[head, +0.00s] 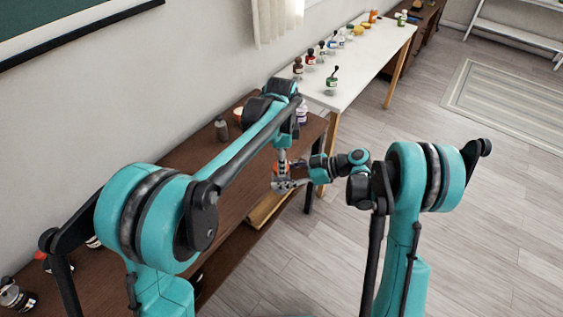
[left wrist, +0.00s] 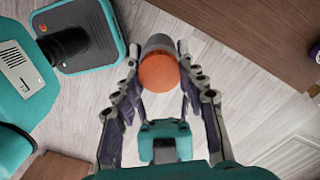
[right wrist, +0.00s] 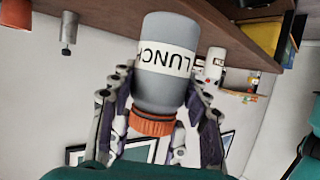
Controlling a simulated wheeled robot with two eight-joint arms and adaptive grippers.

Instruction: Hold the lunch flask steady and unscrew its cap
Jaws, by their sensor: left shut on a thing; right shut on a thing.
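The lunch flask (right wrist: 165,62) is a grey bottle with a white band lettered LUNCH. It shows inverted in the right wrist view, its orange cap (right wrist: 152,123) at the bottom of the picture. My right gripper (right wrist: 160,75) is shut on the flask body, one finger on each side. In the left wrist view I look at the orange cap (left wrist: 158,72) nearly end-on, and the grey body (left wrist: 158,41) shows behind it. My left gripper (left wrist: 158,55) is shut on the cap. In the head view both grippers meet at the small, partly hidden flask, off the brown table's edge.
The brown table (head: 185,165) runs along the wall, with a dark bottle (head: 221,128) on it. A white table (head: 355,68) with several small bottles stands beyond. Open floor (head: 480,210) lies to the right.

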